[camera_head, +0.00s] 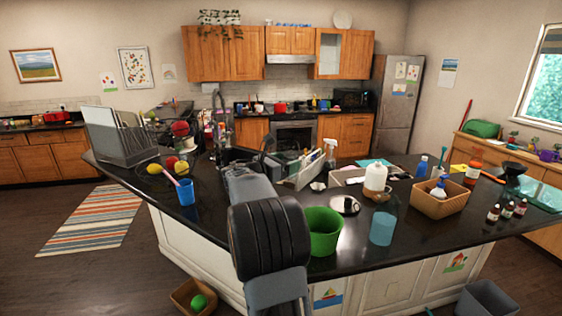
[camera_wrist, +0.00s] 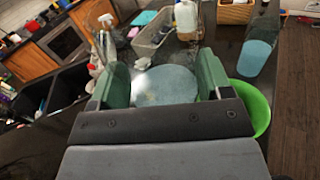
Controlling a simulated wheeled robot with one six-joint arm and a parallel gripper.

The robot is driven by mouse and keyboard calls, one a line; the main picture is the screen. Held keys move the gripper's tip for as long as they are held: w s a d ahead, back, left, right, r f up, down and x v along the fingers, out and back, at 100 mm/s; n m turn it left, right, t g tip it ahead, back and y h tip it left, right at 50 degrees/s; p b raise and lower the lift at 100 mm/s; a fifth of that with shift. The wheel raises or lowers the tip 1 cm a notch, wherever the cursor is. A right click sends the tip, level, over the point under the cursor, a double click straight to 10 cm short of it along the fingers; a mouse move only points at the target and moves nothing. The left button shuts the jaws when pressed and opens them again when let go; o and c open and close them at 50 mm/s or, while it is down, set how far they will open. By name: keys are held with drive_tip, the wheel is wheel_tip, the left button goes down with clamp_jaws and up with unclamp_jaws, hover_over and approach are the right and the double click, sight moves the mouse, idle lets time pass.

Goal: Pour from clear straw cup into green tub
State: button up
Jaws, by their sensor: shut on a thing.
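The clear straw cup (camera_wrist: 165,86) is between the two green-grey fingers of my gripper (camera_wrist: 160,74) in the wrist view, and they are shut on it. Its see-through body shows a pale blue round shape; its straw and exact tilt are unclear. The green tub (camera_head: 323,234) stands on the dark island counter near its front edge, just right of my arm in the head view. Its green rim also shows in the wrist view (camera_wrist: 262,112), right of my gripper and partly hidden by it. My arm hides the gripper and cup in the head view.
A light blue cup (camera_head: 382,229) stands close to the right of the tub. A white jug (camera_head: 375,178), a small plate (camera_head: 345,205) and a brown basket (camera_head: 439,199) stand behind. A blue cup (camera_head: 186,192) is left of my arm.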

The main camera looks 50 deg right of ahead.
drive_tip(key=shift+s+d+f+m+t+y+b, duration=0.35)
drive_tip(key=shift+s+f+m, duration=0.65)
drive_tip(key=shift+f, duration=0.7)
drive_tip(key=shift+s+d+f+m+t+y+b, duration=0.15)
drive_tip(key=shift+s+f+m+y+b, duration=0.3)
drive_tip(key=shift+s+f+m, duration=0.9)
drive_tip(key=shift+s+d+f+m+t+y+b, duration=0.2)
drive_tip(key=shift+s+f+m+t+y+b, duration=0.45)
drive_tip(key=shift+f, duration=1.4)
drive_tip(key=shift+w+f+m, duration=0.4)
drive_tip(key=shift+f+m, duration=0.2)
drive_tip(key=shift+m, duration=0.2)
drive_tip(key=shift+s+f+m+t+y+b, duration=0.1)
drive_tip(key=shift+f+m+t+y+b, duration=0.2)
drive_tip(key=shift+m, duration=0.3)
drive_tip(key=shift+f+m+t+y+b, duration=0.2)
drive_tip(key=shift+m+t, duration=0.15)
drive_tip(key=shift+m, duration=0.25)
drive_tip(key=shift+m+t+b, duration=0.3)
drive_tip(key=shift+b, duration=0.35)
drive_tip(key=shift+s+f+m+b, duration=0.1)
drive_tip(key=shift+m+b, duration=0.3)
drive_tip(key=shift+b, duration=0.4)
